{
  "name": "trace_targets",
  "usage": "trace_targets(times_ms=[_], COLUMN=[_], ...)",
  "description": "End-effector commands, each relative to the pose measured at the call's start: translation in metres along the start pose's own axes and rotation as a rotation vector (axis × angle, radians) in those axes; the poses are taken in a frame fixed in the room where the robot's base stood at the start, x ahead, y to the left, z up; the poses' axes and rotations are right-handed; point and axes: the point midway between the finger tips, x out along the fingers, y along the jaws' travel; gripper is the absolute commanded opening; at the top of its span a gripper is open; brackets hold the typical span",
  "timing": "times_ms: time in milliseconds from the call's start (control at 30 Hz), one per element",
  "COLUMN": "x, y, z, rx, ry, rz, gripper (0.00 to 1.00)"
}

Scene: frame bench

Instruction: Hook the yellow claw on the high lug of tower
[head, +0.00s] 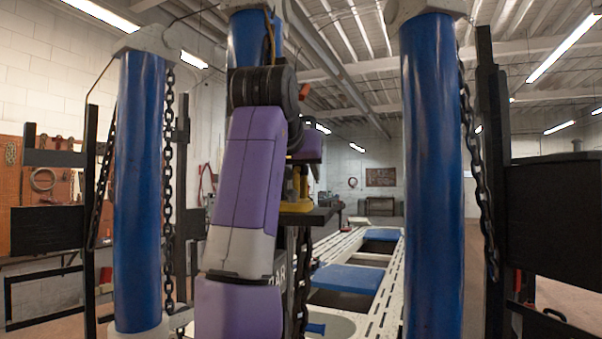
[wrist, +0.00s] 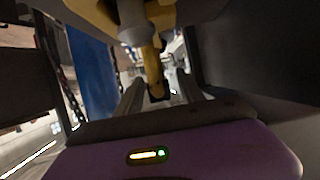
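The yellow claw (head: 300,186) shows in the head view just right of my arm, partly hidden by it, above a dark flat plate (head: 315,214). In the wrist view the yellow claw (wrist: 152,68) is large and close, with a grey fitting beside it, and its narrow end reaches down between my fingers. My gripper (wrist: 160,90) has its fingers apart, with a gap showing beside the claw; contact with either finger is not clear. Blue towers stand at left (head: 138,190) and right (head: 432,180); another blue post (head: 245,40) is mostly behind my arm. I cannot make out the high lug.
Dark chains (head: 168,190) hang beside the towers. Black upright frames with panels stand at far left (head: 45,230) and far right (head: 555,215). A pale slotted bench (head: 370,300) with blue pads runs away between the towers. A large dark surface (wrist: 255,50) is close at the wrist view's right.

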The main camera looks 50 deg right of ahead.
Motion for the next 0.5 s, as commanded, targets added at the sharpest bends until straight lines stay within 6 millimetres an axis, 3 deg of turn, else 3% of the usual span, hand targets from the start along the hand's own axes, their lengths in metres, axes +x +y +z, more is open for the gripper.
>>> trace_targets(times_ms=[300, 500], x=[0.000, -0.022], y=[-0.001, -0.001], z=[0.002, 0.003], rx=[-0.002, 0.000], ry=[-0.005, -0.001], rz=[0.000, -0.003], gripper=[0.46, 0.46])
